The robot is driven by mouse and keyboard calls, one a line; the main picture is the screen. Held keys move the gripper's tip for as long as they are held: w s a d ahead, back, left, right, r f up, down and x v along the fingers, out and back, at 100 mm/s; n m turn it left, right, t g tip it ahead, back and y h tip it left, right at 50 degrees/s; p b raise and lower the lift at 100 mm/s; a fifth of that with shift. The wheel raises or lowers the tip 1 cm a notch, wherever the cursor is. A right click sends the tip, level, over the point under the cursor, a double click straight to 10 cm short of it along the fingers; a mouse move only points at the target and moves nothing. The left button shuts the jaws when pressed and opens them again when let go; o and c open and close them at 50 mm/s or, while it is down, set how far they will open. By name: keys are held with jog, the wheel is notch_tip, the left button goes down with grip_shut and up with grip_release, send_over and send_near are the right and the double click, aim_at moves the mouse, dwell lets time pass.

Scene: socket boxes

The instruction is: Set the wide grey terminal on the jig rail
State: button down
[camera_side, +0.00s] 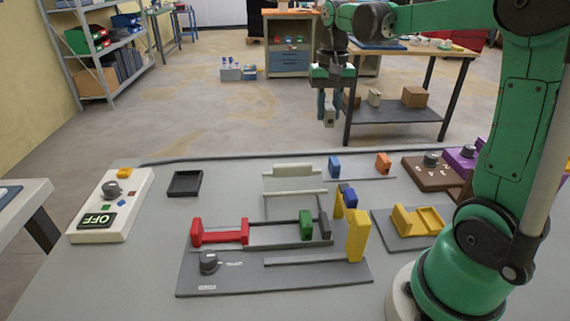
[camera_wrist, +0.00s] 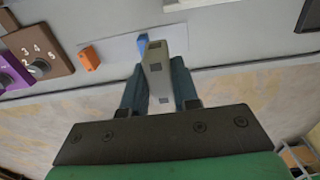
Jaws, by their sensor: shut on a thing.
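The wide grey terminal (camera_wrist: 158,72), a pale grey block with dark square marks, is between my gripper's fingers (camera_wrist: 160,92) in the wrist view. In the side view my gripper (camera_side: 329,108) points down and is shut on the terminal (camera_side: 330,118), high beyond the table's far edge. The dark jig plate (camera_side: 230,283) lies at the front of the table. A rail (camera_side: 275,243) on it bears a red piece (camera_side: 220,232), a green block (camera_side: 306,224) and a dark grey block (camera_side: 323,224). A shorter bar (camera_side: 310,262) runs in front, beside a tall yellow block (camera_side: 357,236).
Blue (camera_side: 334,166) and orange (camera_side: 383,164) blocks stand on a pale strip behind. A pale grey bar-shaped piece (camera_side: 293,170) lies left of them. A dark tray (camera_side: 185,183), a white OFF box (camera_side: 115,200), a yellow holder (camera_side: 417,220) and a brown dial box (camera_side: 430,172) surround the jig.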

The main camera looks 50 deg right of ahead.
jog(key=a+f, duration=0.1)
jog(key=a, duration=0.2)
jog(key=a+f, duration=0.2)
jog(key=a, duration=0.2)
jog(key=a+f, duration=0.2)
jog(key=a, duration=0.2)
jog(key=shift+a+f, duration=0.15)
jog(key=shift+a, duration=0.1)
send_over(281, 235)
notch_tip(281, 235, down, 3)
jog(key=shift+w+d, duration=0.1)
jog(key=shift+d, duration=0.05)
jog(key=shift+a+f, duration=0.2)
jog(key=shift+f, duration=2.7)
jog(key=shift+f, duration=0.1)
jog(key=shift+c, duration=0.9)
grip_release()
